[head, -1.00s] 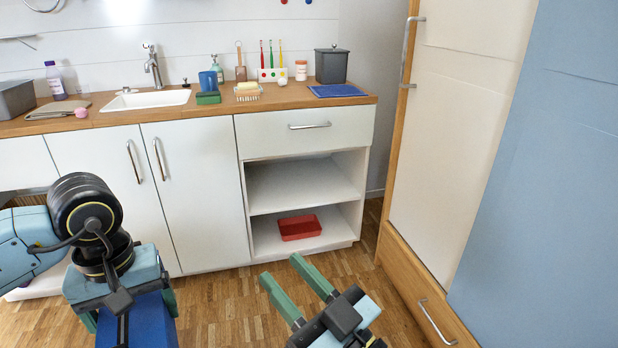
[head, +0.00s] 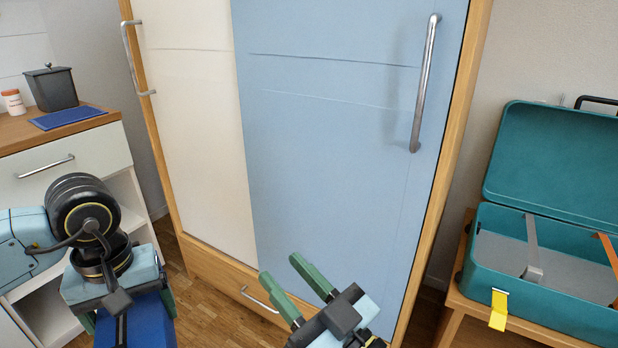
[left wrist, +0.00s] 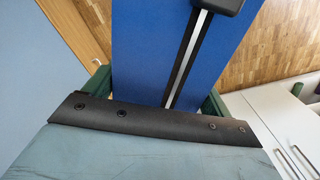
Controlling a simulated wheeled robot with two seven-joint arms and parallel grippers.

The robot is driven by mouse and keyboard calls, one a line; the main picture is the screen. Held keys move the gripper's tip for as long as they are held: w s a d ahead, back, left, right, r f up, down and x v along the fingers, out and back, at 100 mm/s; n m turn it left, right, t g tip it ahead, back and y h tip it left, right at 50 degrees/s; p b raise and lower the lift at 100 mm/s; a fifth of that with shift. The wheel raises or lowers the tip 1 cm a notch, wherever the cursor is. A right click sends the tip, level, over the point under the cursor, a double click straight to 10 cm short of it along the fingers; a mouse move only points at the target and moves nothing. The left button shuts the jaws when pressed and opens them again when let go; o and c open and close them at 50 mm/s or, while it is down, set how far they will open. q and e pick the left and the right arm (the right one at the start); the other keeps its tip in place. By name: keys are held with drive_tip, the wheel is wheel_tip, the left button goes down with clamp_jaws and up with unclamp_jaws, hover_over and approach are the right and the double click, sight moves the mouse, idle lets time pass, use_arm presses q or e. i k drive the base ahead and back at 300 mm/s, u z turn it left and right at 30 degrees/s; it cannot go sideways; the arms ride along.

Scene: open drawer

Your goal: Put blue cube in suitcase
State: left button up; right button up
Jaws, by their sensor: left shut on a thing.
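My left gripper (head: 128,300) is at the lower left of the head view, shut on the blue cube (head: 150,325). The left wrist view shows the cube's blue face (left wrist: 150,50) between the green fingers. The suitcase (head: 545,270) is a teal case at the right of the head view, with its lid (head: 550,155) raised. Its grey inside looks empty apart from straps. My left gripper is far to the left of it. My right gripper (head: 280,271) is open and empty at the bottom middle, with its green fingers apart.
The suitcase rests on a wooden stand (head: 470,315). A tall wardrobe with a blue door (head: 330,130) and a white door (head: 195,130) stands in the middle. A counter (head: 90,119) with a dark canister (head: 52,88) is at the left. Parquet floor lies between.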

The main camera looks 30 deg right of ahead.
sight(551, 276)
drive_tip(key=z, duration=3)
drive_tip(key=i, duration=1.65)
